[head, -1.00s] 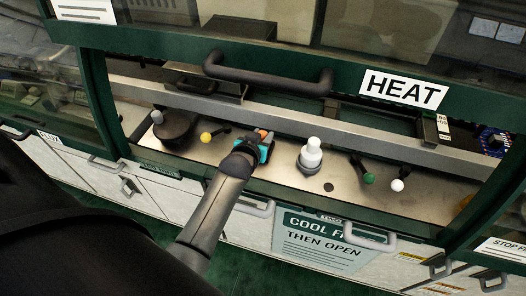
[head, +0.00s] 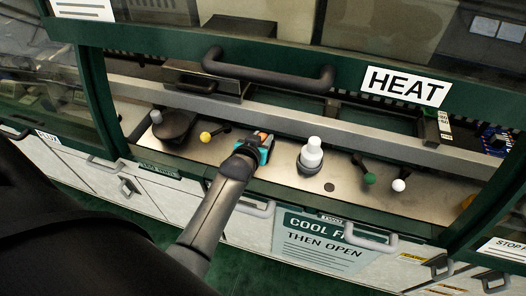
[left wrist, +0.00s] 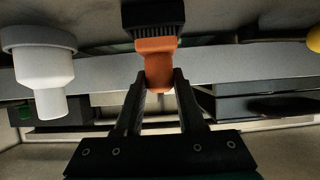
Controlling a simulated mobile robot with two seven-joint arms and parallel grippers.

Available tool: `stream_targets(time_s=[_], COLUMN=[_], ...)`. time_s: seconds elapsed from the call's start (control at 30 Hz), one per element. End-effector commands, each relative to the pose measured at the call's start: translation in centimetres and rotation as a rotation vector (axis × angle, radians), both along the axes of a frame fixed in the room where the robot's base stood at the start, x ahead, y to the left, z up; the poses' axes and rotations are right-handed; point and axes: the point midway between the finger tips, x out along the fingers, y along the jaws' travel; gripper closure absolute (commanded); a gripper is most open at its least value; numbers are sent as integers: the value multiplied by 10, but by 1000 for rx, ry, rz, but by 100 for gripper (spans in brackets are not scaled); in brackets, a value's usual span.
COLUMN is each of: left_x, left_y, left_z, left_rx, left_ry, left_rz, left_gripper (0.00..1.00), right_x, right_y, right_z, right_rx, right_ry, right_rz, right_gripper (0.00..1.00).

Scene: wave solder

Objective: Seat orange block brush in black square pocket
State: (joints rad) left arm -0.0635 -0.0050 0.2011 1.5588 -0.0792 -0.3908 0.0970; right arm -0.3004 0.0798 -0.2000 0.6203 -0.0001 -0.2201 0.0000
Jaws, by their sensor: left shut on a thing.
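The orange block brush (left wrist: 156,55) is held between the two fingers of my left gripper (left wrist: 160,80). In the left wrist view a dark ribbed part (left wrist: 152,18) sits at the brush's far end, against the grey deck surface; I cannot tell whether it touches. In the head view my left gripper (head: 264,144) is low over the front part of the metal deck, with a bit of the orange brush (head: 263,136) showing. My right gripper is not in view.
Green (head: 369,179) and white (head: 398,185) knobs are further right. A metal rail (head: 290,120) runs behind, with a raised window handle (head: 268,74) above.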

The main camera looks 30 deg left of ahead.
Motion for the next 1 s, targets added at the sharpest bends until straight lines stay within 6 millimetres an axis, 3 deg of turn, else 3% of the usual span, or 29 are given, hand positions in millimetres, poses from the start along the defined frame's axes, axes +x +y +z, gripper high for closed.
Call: stream_targets(time_s=[1.0], left_x=[0], left_y=[0], left_z=[-12], left_rx=[0], left_ry=[1], left_rz=[0], left_gripper=[100], right_x=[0], right_y=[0], right_z=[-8], right_rx=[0], right_ry=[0], right_rz=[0], right_gripper=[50])
